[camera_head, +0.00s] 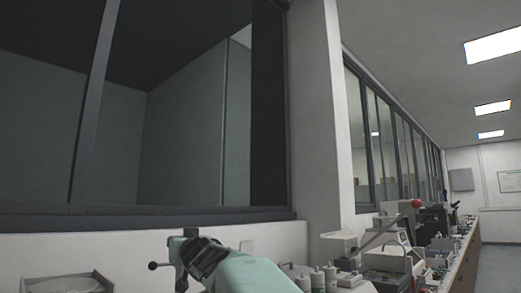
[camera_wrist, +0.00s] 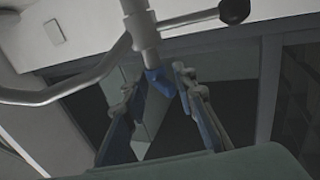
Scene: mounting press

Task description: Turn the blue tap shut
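The blue tap (camera_wrist: 159,81) shows in the wrist view as a small blue piece at the lower end of an upright grey pipe (camera_wrist: 142,35). My gripper (camera_wrist: 155,79) is open, with one finger on each side of the tap. The right fingertip looks closer to the tap than the left one; I cannot tell whether either touches it. In the head view my gripper (camera_head: 203,256) is a dark shape at the end of my mint-green arm, low in the picture. The tap cannot be made out there.
A curved pale pipe (camera_wrist: 70,92) and a black ball knob (camera_wrist: 234,10) on a bar lie close to the fingers. In the head view a grey tray (camera_head: 68,283) is at lower left. Bottles (camera_head: 317,279) and equipment crowd the bench at right. A large window is behind.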

